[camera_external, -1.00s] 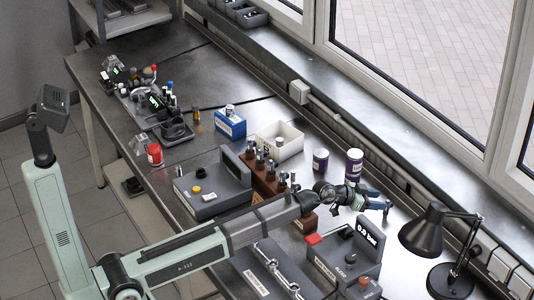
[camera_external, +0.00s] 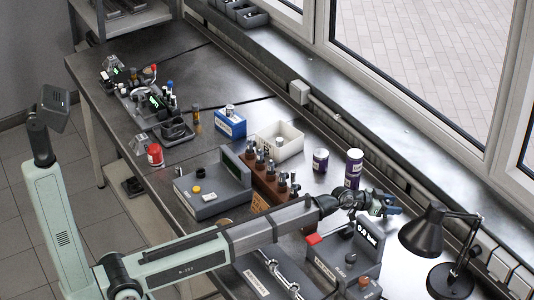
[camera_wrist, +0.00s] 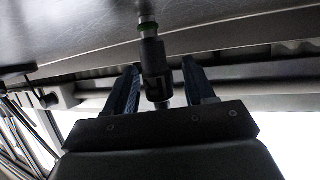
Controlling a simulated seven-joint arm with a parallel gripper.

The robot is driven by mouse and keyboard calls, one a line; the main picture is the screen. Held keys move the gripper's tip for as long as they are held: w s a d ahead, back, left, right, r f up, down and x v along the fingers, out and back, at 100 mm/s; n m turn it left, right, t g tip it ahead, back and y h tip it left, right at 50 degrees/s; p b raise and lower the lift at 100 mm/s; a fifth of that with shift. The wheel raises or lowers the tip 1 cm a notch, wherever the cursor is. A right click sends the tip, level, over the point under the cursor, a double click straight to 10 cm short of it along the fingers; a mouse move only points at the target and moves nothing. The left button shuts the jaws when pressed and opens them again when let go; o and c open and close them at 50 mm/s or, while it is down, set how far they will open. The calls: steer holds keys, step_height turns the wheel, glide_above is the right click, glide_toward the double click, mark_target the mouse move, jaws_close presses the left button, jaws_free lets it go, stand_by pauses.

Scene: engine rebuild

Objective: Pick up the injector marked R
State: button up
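My gripper (camera_external: 388,203) is stretched out level above the right part of the bench, beside the lamp. In the wrist view its two dark blue fingers (camera_wrist: 160,85) stand on either side of a dark injector (camera_wrist: 152,60) with a green ring. The gripper appears shut on this injector, though a narrow gap shows on the right. No letter is readable on it. Several injectors (camera_external: 260,160) stand upright in a brown wooden rack (camera_external: 270,190), left of my gripper; their marks are too small to read.
A tester with a display (camera_external: 367,236) stands below my gripper. A black desk lamp (camera_external: 424,232) is close on its right. Two dark cans (camera_external: 354,167), a white bin (camera_external: 288,148), a blue box (camera_external: 231,124) and a grey console (camera_external: 208,190) stand further left. The window sill runs behind.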

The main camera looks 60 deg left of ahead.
jaws_close()
steer(key=shift+r, duration=0.1)
stand_by(0.3)
